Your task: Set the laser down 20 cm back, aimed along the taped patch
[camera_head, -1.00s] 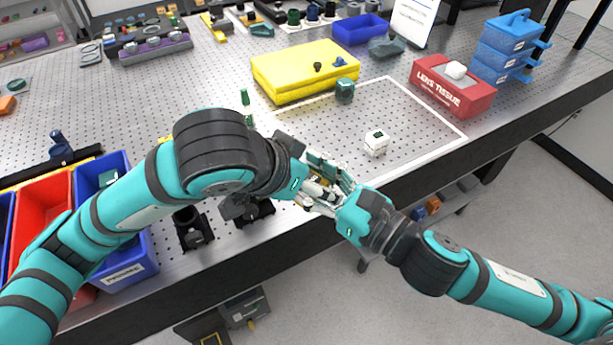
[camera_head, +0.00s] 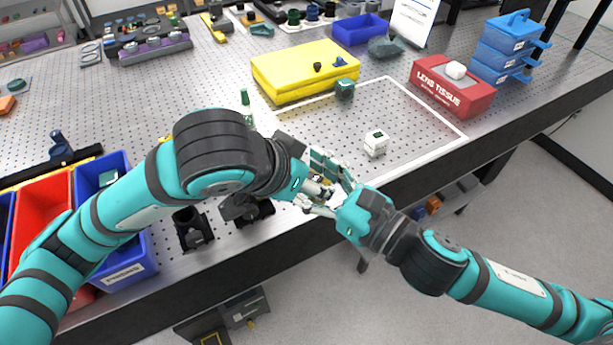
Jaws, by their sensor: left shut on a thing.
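My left gripper (camera_head: 323,192) is shut on a small, dark and yellowish thing (camera_head: 321,181), which looks like the laser. It is mostly hidden between the two hands, so its shape and aim cannot be told. My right gripper (camera_head: 309,179) comes in from the right, and its fingers stand apart around the same spot. Both hands meet above the table's front edge. The taped patch (camera_head: 413,102) is a white outline on the perforated table, right of and behind the hands. A white cube (camera_head: 375,147) with a dark top stands inside it.
A red lens tissue box (camera_head: 455,97) and blue drawers (camera_head: 503,58) stand right. Red (camera_head: 42,225) and blue bins (camera_head: 128,274) stand front left. The patch's middle is clear.

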